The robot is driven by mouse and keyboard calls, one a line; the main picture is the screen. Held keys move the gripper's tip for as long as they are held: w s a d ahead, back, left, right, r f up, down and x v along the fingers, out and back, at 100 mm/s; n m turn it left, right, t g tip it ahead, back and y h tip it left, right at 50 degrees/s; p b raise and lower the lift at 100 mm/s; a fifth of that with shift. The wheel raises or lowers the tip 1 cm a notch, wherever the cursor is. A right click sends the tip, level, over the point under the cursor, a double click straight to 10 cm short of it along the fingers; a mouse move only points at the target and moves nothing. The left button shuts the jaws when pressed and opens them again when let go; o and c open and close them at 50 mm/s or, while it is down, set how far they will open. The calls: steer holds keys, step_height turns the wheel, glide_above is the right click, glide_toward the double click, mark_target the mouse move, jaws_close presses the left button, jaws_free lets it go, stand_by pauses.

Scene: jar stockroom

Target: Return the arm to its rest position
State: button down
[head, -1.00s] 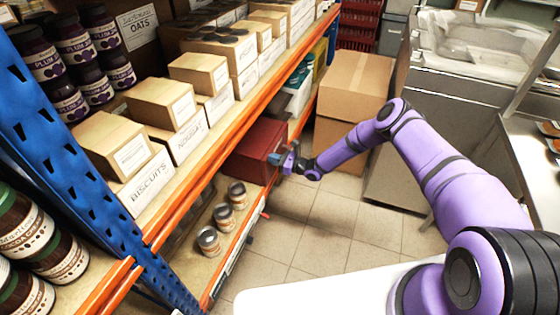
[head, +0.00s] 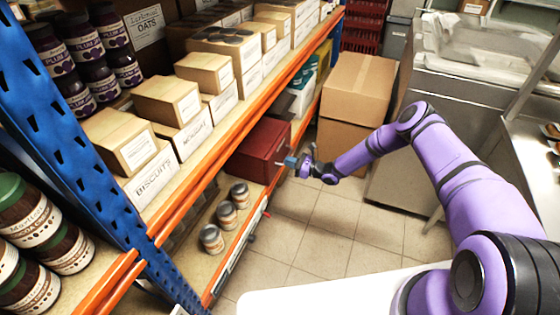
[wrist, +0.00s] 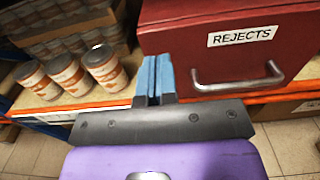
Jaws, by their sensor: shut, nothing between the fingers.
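My purple arm (head: 470,185) reaches in from the right in the head view, bent at the elbow. My gripper (head: 290,161) is at its far end, in front of the lower shelf, by the red box. In the wrist view my gripper (wrist: 153,80) has its two blue fingers pressed together with nothing between them. Behind the fingers are the red box (wrist: 185,45) labelled REJECTS, with a metal handle, and a row of jars to its left. I cannot tell the exact gap between the fingertips and the box.
Three jars (head: 226,213) stand on the lower shelf (head: 200,262). Cartons (head: 128,140) and plum jars (head: 85,60) fill the upper shelf, edged by an orange beam (head: 215,143). Cardboard boxes (head: 355,90) stand on the floor beyond my arm. The tiled floor (head: 310,225) is open.

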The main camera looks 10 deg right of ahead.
steer(key=v, duration=0.8)
steer(key=s+r+n+g+h, duration=0.2)
steer(key=s+r+n+g, duration=0.3)
steer(key=r, duration=0.9)
steer(key=s+r+n+g+h, duration=0.25)
steer(key=r+n, duration=0.45)
steer(key=r, duration=0.7)
steer(key=s+r+n+g+h, duration=0.3)
steer(key=s+r+n, duration=0.15)
steer(key=r, duration=1.05)
steer(key=s+d+r+n+t+h, duration=0.1)
steer(key=s+d+r+n+h, duration=0.15)
steer(key=s+r, duration=0.5)
steer(key=s+d+r+n+t+h, duration=0.1)
steer(key=s+r+n+t+h, duration=0.15)
steer(key=s+r, duration=0.55)
steer(key=s+d+r+n+t+h, duration=0.1)
steer(key=s+d, duration=0.1)
steer(key=s, duration=0.6)
steer(key=s+d+r+n+t+h, duration=0.1)
steer(key=s+d+t+h, duration=0.1)
steer(key=s, duration=0.7)
steer(key=shift+d+r, duration=0.4)
steer(key=shift+d, duration=0.45)
